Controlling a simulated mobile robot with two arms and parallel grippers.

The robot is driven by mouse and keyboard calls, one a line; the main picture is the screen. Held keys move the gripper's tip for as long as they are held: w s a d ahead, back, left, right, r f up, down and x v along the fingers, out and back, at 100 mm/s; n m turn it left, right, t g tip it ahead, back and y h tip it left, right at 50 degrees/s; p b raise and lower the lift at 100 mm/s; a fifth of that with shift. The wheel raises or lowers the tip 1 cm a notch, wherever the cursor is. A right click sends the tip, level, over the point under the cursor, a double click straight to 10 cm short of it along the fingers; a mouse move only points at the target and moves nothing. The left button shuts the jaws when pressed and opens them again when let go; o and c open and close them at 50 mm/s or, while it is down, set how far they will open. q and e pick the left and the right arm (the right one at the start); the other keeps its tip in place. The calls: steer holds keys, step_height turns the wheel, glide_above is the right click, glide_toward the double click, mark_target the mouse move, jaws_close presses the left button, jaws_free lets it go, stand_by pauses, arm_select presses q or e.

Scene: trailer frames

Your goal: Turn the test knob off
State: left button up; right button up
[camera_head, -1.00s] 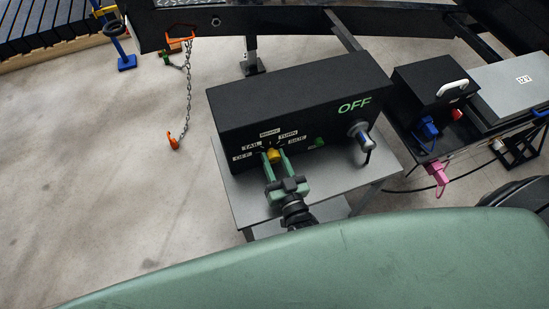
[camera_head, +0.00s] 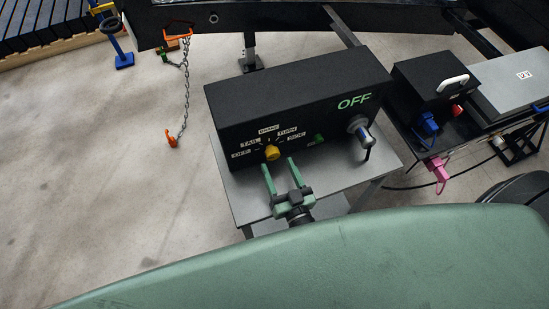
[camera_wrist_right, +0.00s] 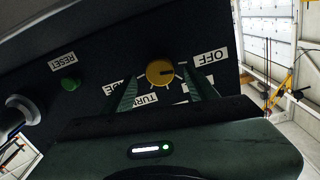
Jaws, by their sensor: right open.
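The yellow test knob (camera_head: 271,153) is on the front of a black test box (camera_head: 240,110), ringed by white labels such as OFF, TAIL and TURN. It also shows in the right wrist view (camera_wrist_right: 160,73), where a dark mark on it seems to point right, toward the OFF label's side (camera_wrist_right: 210,57). A green OFF readout (camera_head: 354,102) is lit on the box. My right gripper (camera_head: 278,163) is open and empty, its green fingers apart from the knob and just in front of it. My left gripper is not in view.
A green reset button (camera_head: 319,139) and a grey-blue fitting (camera_head: 360,130) are on the same panel. The box stands on a grey table (camera_head: 255,205). A chain with an orange hook (camera_head: 172,138) hangs left. A black case (camera_head: 435,80) is right. Open floor lies left.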

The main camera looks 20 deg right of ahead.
steer(key=shift+s, duration=1.55)
steer(key=shift+w, duration=0.15)
